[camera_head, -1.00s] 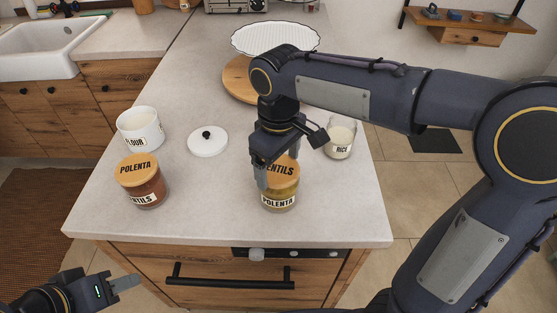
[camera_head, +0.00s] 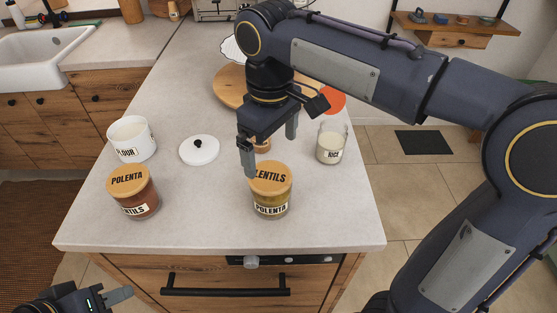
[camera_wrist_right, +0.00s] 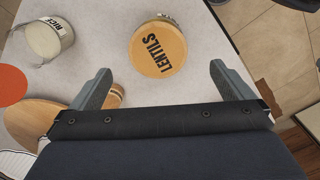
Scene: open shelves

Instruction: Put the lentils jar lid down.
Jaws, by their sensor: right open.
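The round wooden lid marked LENTILS (camera_head: 270,177) sits on top of the jar marked POLENTA (camera_head: 271,206), which stands upright near the counter's front edge. The lid also shows in the right wrist view (camera_wrist_right: 158,48), beyond the fingertips. My right gripper (camera_head: 269,150) is open and empty, above and behind the lid, apart from it. The jar with a LENTILS label (camera_head: 138,208) stands at the left, wearing a wooden lid marked POLENTA (camera_head: 128,180). My left gripper (camera_head: 112,298) is low at the bottom left, partly cut off; its jaw opening is unclear.
A white knobbed lid (camera_head: 199,150) lies on the counter beside the open flour canister (camera_head: 132,140). The open rice jar (camera_head: 332,143) stands right of my right gripper. A small wooden-topped item (camera_head: 263,146), an orange disc (camera_head: 332,100) and a round board (camera_head: 229,88) are behind. The counter's front middle is clear.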

